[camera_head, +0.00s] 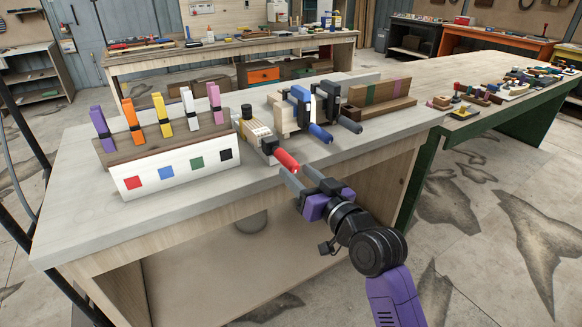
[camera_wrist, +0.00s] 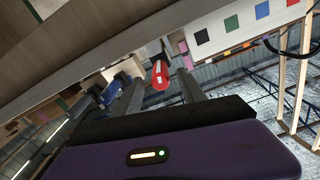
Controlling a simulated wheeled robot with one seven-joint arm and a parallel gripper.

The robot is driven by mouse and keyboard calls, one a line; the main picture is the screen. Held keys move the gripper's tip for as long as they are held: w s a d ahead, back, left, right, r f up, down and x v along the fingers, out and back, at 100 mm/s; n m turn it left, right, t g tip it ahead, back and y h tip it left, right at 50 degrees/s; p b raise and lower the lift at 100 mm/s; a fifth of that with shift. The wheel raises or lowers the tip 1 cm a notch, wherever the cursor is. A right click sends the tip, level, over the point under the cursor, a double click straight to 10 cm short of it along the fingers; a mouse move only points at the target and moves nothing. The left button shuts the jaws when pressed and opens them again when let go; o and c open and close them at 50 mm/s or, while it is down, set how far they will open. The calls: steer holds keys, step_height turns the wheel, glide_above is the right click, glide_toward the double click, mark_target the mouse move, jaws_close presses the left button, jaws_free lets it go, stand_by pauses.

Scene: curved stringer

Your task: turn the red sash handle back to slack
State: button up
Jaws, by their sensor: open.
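The red sash handle (camera_head: 286,159) sticks out toward the bench's front edge from a dark clamp body (camera_head: 269,146) beside a pale wooden block (camera_head: 252,131). In the wrist view the red handle (camera_wrist: 160,75) shows end-on, in line with the gap between my fingers. My gripper (camera_head: 294,169) is open at the handle's near end, with a finger on either side of its line. In the wrist view my gripper (camera_wrist: 161,78) holds nothing. I cannot tell whether the fingertips overlap the handle or stop short of it.
A blue-handled clamp (camera_head: 320,132) and a black-handled one (camera_head: 349,125) stand just right. A white box with coloured squares (camera_head: 175,170) and a rack of coloured clips (camera_head: 160,115) stand left. The bench front edge (camera_head: 160,227) lies below.

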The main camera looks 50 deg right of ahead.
steer(key=shift+v, duration=1.15)
steer(key=v, duration=0.6)
steer(key=shift+s, duration=0.35)
steer(key=shift+r, duration=0.1)
steer(key=s+a+f+n+g+y+p, duration=0.1)
steer(key=s+a+f+n+y+p, duration=0.1)
steer(key=s+a, duration=0.8)
steer(key=s+a+f+n+g+y+p, duration=0.1)
steer(key=s+a+f, duration=0.4)
steer(key=s+a, duration=0.5)
steer(key=s+n+y+p, duration=0.1)
steer(key=s+n+y, duration=0.1)
steer(key=s, duration=0.2)
steer(key=shift+s+a+n+g, duration=0.3)
